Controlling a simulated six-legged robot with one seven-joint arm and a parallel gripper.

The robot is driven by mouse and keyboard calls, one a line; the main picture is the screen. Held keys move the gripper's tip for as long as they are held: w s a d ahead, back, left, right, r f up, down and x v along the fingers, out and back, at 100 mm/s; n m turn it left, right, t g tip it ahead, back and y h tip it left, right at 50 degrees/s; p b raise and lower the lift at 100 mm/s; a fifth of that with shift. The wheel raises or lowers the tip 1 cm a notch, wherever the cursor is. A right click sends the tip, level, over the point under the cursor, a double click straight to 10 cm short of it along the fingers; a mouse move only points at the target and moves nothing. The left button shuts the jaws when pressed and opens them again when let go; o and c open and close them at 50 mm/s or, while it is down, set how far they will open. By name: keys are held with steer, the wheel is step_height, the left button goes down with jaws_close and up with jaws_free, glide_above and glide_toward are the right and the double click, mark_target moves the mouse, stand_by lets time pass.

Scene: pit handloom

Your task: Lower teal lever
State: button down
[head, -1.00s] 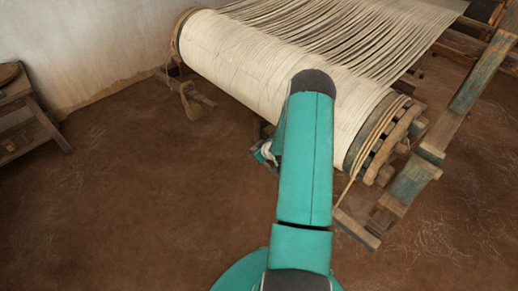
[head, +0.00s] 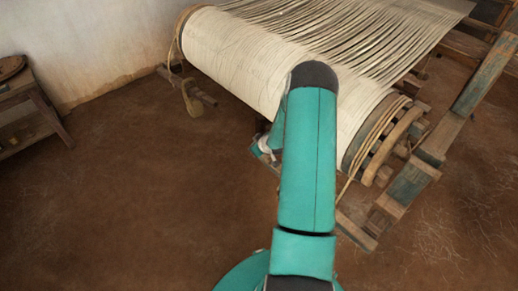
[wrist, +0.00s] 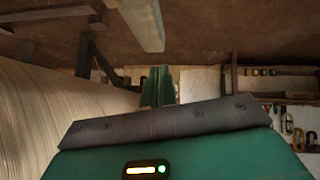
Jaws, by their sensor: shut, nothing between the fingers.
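No teal lever stands out clearly; I cannot tell which part it is. A wooden beam with worn teal paint (head: 483,75) slopes down on the right of the loom, and another worn teal piece (head: 408,184) sits lower, beside the roller's end. My arm hides most of my gripper in the head view; a small teal and white part of its end shows left of the arm, just in front of the roller. In the wrist view my gripper (wrist: 158,86) shows as two green fingers close together, shut and empty, partly hidden by its teal body. I see no contact with anything.
The loom's large roller (head: 240,58), wound with cream warp threads, lies behind my arm; it also fills the left of the wrist view (wrist: 50,115). A wooden table (head: 30,110) stands at the left wall. Bare brown floor (head: 130,200) is open at front left.

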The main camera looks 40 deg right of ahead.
steer(key=v, duration=1)
steer(key=shift+r, duration=0.25)
steer(key=shift+d, duration=0.1)
steer(key=s+a+r+g+h, duration=0.1)
steer(key=a+r, duration=0.4)
steer(key=r, duration=0.3)
steer(key=a+r+m, duration=0.1)
steer(key=a+r, duration=0.4)
steer(key=r, duration=0.3)
steer(key=s+a+r+g+h, duration=0.1)
steer(key=a+r, duration=0.4)
steer(key=r, duration=0.3)
steer(key=s+a+r+y, duration=0.1)
steer(key=s+a+r, duration=0.2)
steer(key=s+a, duration=0.3)
steer(key=s+a+r+y, duration=0.1)
steer(key=s+a+r, duration=0.3)
steer(key=s+a, duration=0.2)
steer(key=s+a+r+g+y, duration=0.1)
steer(key=s+a+r, duration=0.2)
steer(key=s+a, duration=0.2)
steer(key=shift+s+a+y, duration=0.3)
steer(key=shift+s+a, duration=0.1)
steer(key=shift+a, duration=0.7)
steer(key=shift+w+d+r, duration=0.1)
steer(key=shift+r, duration=0.1)
